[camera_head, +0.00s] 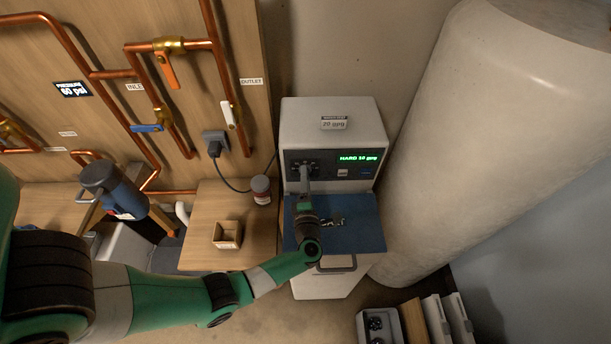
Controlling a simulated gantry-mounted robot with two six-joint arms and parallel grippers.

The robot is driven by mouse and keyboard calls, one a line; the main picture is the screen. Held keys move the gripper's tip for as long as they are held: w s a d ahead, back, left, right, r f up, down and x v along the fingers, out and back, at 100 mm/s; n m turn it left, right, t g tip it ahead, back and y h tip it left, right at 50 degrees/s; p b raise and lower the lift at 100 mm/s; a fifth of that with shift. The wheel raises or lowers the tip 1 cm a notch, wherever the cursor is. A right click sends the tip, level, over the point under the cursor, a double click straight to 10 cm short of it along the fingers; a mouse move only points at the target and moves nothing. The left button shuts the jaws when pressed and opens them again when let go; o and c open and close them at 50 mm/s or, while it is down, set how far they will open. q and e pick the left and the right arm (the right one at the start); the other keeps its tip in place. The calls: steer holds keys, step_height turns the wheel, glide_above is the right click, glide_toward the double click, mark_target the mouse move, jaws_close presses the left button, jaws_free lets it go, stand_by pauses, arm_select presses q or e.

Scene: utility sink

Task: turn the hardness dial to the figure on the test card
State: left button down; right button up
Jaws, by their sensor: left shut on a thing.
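The softener control unit is a pale box with a dark front panel (325,168). Its green display (358,158) appears to read HARD 10 gpg, but the digits are small. The test card (334,123) is on top of the box; its figure ends in gpg and its digits are too small to read surely. My left gripper (305,174) reaches up to the left part of the panel and is shut on the hardness dial (299,164), which it mostly hides. My right gripper is out of view.
A blue lid (352,228) with small items lies below the panel, under my left wrist. A wooden side table (202,256) holds a small open box (227,234) and a jar (261,187). A large pale tank (490,120) stands close on the right. Copper pipes (140,72) run along the left wall.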

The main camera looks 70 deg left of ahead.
arm_select(q)
steer(key=shift+m+p, duration=0.35)
steer(key=shift+m, duration=0.55)
steer(key=shift+c, duration=1.7)
jaws_free()
steer(key=v, duration=1.1)
steer(key=shift+d, duration=0.3)
steer(key=shift+s, duration=0.1)
